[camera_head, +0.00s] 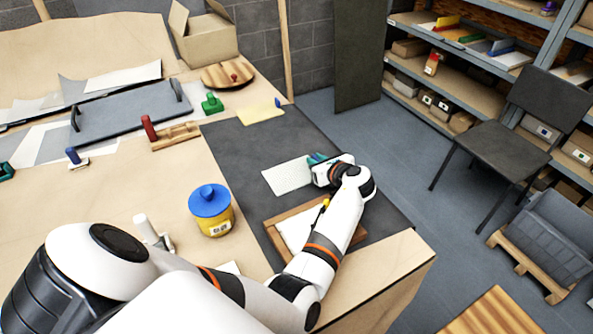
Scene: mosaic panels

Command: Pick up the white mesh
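The white mesh (287,177) is a small flat sheet with a fine grid. It lies on the dark grey mat (240,148) on the workbench. My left gripper (314,170) is at the mesh's right edge, low over the mat. Its hand and wrist cover the area just right of the mesh. The fingers are too small and hidden to show whether they are open or touching the mesh. My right gripper is not in view.
A wooden frame with a white panel (296,228) lies partly under my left arm. A yellow tub with a blue lid (210,209) stands left of the mat. A teal and purple item (317,158) is beside my gripper. A yellow sheet (260,115) lies farther back.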

